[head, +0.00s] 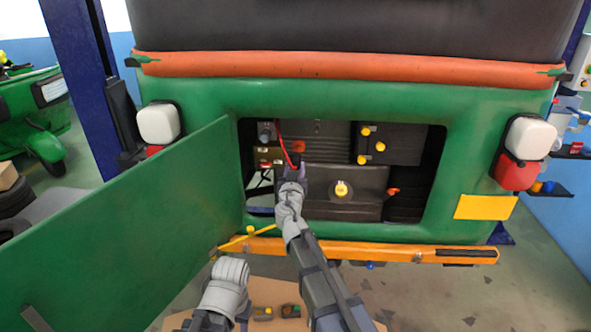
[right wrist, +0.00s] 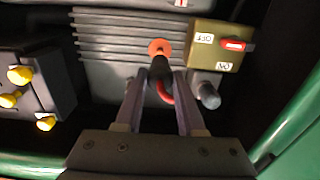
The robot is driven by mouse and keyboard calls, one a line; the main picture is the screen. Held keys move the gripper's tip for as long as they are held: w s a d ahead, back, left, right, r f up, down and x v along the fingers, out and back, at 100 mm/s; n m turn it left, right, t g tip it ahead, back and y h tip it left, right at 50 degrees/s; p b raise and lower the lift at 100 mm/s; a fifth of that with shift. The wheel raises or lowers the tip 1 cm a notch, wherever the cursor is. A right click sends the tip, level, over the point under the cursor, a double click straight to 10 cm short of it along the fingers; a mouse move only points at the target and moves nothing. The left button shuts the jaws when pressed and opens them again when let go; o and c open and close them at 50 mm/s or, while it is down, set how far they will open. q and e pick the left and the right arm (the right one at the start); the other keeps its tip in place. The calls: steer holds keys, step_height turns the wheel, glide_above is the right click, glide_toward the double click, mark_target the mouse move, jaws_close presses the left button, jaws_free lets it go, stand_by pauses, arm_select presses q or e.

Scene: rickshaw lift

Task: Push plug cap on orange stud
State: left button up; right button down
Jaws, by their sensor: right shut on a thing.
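The orange stud (head: 299,147) stands on the dark ribbed engine part inside the open rear bay. In the right wrist view the orange stud (right wrist: 159,46) shows as a round end just beyond the plug cap. My right gripper (head: 292,170) reaches into the bay below the stud. In the right wrist view its fingers (right wrist: 160,88) are shut on the black plug cap (right wrist: 161,68), whose red cable curves away between them. The cap overlaps the stud's lower edge; I cannot tell whether they touch. My left wrist shows low in the head view, but its jaws cannot be made out.
A box with a red switch (right wrist: 233,45) and a grey cylinder (right wrist: 207,95) are close beside the fingers. A dark block with yellow knobs (head: 365,145) sits right. The open green door (head: 130,235) stands left; the orange bumper (head: 385,252) runs below the opening.

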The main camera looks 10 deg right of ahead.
mark_target(297, 157)
steer(key=shift+x, duration=3.35)
stand_by(2.1)
steer(key=shift+c, duration=2.2)
jaws_free()
steer(key=shift+c, duration=0.6)
steer(key=shift+v, duration=4.05)
